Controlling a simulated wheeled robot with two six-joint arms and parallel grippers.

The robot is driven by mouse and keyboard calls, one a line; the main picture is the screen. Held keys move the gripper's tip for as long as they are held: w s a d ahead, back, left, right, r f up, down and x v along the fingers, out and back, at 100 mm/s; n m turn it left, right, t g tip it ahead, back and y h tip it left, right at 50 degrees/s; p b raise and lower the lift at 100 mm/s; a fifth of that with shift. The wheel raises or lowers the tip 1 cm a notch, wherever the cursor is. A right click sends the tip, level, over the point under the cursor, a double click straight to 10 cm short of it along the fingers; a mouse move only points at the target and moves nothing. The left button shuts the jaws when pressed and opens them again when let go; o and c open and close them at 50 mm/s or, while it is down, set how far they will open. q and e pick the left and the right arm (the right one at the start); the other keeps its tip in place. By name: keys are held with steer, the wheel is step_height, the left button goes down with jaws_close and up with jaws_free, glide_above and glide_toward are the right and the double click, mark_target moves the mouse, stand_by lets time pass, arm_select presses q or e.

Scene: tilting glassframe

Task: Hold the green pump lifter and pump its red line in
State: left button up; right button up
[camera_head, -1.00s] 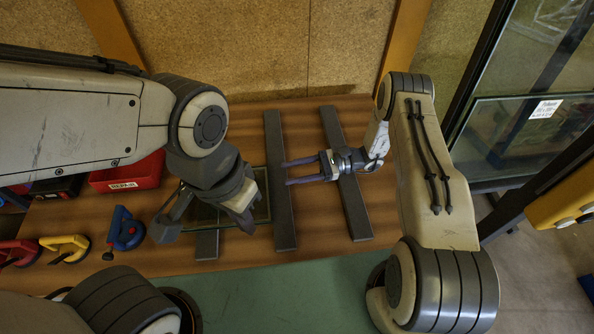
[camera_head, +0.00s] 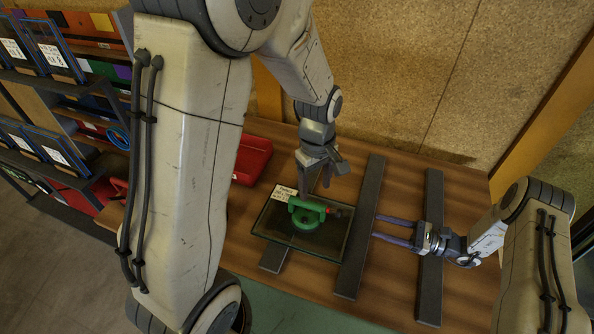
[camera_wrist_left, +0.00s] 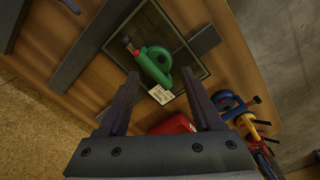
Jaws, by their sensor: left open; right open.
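The green pump lifter (camera_head: 306,214) sits on a small glass pane (camera_head: 324,241) on the bench, with its red-ended pump (camera_head: 337,212) pointing right. In the left wrist view the lifter (camera_wrist_left: 155,66) lies ahead between the finger lines, with its red part (camera_wrist_left: 128,43) at upper left. I cannot make out the red line. My left gripper (camera_head: 316,188) is open and empty, above and just behind the lifter's handle, apparently not touching it. My right gripper (camera_head: 376,228) is open and empty, its fingers pointing left over the dark bars, right of the pane.
A white label (camera_head: 284,194) lies at the pane's back left corner. Dark bars (camera_head: 362,225) cross the bench. A red bin (camera_head: 252,158) stands behind left. In the left wrist view, blue (camera_wrist_left: 228,103) and other lifters stand right. Shelves with framed panes (camera_head: 50,48) are far left.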

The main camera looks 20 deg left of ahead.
mark_target(293, 197)
arm_select(q)
steer(key=w+a+f+n, duration=0.1)
steer(key=a+f+n, duration=0.1)
steer(key=w+a+f+n, duration=0.3)
steer(key=a+f+n, duration=0.1)
steer(key=a, duration=0.1)
steer(key=shift+w+a+f+n, duration=0.1)
steer(key=shift+w+f+n, duration=0.05)
steer(key=shift+w+n, duration=0.25)
steer(key=shift+a+f, duration=0.2)
steer(key=shift+f, duration=0.1)
step_height(293, 197, down, 10)
steer(key=shift+f, duration=0.1)
jaws_close()
stand_by(0.7)
